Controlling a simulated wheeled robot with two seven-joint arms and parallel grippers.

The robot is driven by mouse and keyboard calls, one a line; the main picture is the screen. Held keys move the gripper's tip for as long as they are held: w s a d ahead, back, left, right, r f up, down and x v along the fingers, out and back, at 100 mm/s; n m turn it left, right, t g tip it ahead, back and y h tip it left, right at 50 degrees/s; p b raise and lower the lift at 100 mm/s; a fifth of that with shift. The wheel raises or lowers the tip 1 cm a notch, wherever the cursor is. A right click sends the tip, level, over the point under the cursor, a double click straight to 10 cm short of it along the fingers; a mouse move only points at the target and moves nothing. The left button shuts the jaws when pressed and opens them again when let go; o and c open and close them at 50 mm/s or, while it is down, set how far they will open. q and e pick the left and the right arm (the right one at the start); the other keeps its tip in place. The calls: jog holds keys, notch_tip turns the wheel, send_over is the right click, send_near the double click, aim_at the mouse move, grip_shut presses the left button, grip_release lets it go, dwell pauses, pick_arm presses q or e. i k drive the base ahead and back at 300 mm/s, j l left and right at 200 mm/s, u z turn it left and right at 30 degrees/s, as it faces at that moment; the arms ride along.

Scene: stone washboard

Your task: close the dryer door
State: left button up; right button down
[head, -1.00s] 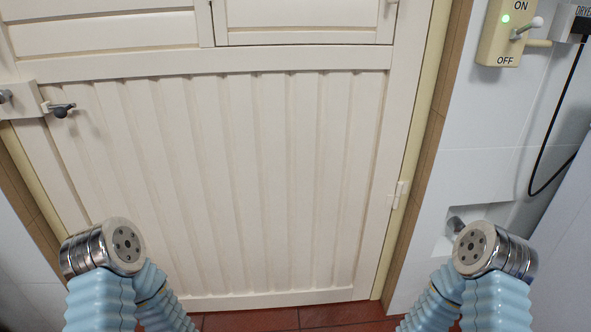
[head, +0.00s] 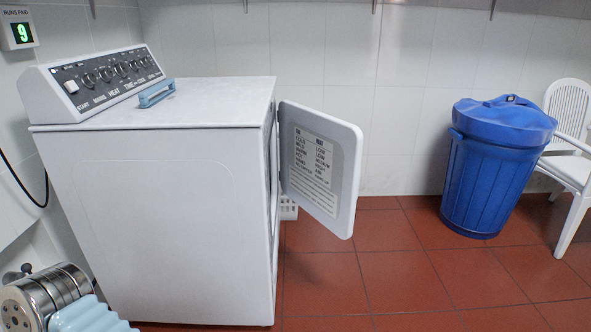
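The white dryer (head: 165,210) stands at the left of the head view against the tiled wall, with its control panel (head: 105,78) on top. Its door (head: 320,170) stands open, swung out to the right from the dryer's front, with a label sheet on its inner face. The door opening is seen edge-on, so the drum inside is hidden. Neither gripper shows in the view.
A blue lidded bin (head: 495,165) and a white chair (head: 572,150) stand to the right. Red tiled floor (head: 400,285) is clear in front.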

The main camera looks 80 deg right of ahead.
aim_at(320, 153)
jog(key=k+l+z, duration=0.1)
jog(key=z, duration=0.35)
jog(key=l+z, duration=0.1)
jog(key=z, duration=0.3)
jog(key=k+l+z, duration=0.1)
jog(key=z, duration=0.35)
jog(key=i+l, duration=0.1)
jog(key=l, duration=0.65)
jog(key=i+l, duration=0.1)
jog(key=l, duration=1.4)
jog(key=i+l, duration=0.15)
jog(key=l, duration=0.55)
jog(key=i+l, duration=0.1)
jog(key=l, duration=0.65)
jog(key=i+l, duration=0.1)
jog(key=l, duration=0.65)
